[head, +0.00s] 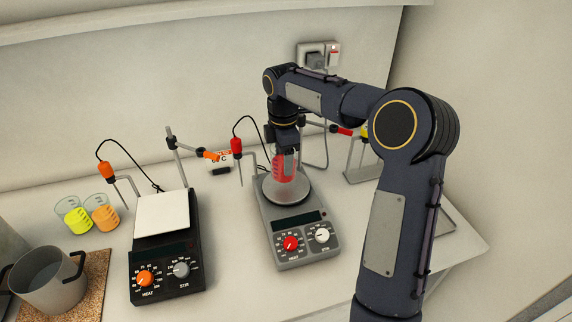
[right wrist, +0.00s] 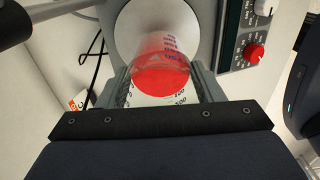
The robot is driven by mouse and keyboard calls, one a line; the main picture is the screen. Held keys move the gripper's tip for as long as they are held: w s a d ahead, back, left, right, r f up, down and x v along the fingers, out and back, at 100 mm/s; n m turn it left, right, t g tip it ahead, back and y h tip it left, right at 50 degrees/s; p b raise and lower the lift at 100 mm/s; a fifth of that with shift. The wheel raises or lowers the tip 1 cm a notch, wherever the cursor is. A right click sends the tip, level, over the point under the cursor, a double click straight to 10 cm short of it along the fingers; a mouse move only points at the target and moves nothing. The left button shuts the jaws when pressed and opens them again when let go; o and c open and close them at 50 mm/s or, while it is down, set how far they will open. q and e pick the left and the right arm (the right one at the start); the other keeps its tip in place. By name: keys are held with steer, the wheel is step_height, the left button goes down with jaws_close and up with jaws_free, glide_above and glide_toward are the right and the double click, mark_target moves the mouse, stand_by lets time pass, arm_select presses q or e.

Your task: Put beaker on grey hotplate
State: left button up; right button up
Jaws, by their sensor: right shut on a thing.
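The beaker (head: 279,172) holds red liquid and is over the round plate of the grey hotplate (head: 272,234). My right gripper (head: 288,163) is shut on the beaker from above. In the right wrist view the beaker (right wrist: 161,70) sits between the two fingers, with the round plate (right wrist: 135,22) of the hotplate beyond it. The beaker looks upright in the head view. I cannot tell whether its base touches the plate. The hotplate has a red and a white knob at its front. My left gripper is not in view.
A black hotplate (head: 165,262) with a white square top stands to the left. Beakers of yellow (head: 75,217) and orange liquid (head: 104,214) stand further left. A pot (head: 48,281) is at the front left. Probe stands and cables are behind the hotplates.

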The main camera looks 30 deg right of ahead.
steer(key=shift+d+f, duration=0.25)
steer(key=shift+f, duration=0.05)
steer(key=shift+w+d+f, duration=0.1)
steer(key=shift+d+f, duration=0.05)
steer(key=shift+f, duration=1.55)
steer(key=shift+f, duration=0.2)
steer(key=o, duration=1.1)
steer(key=shift+o, duration=0.2)
step_height(320, 180, up, 12)
steer(key=shift+r, duration=0.25)
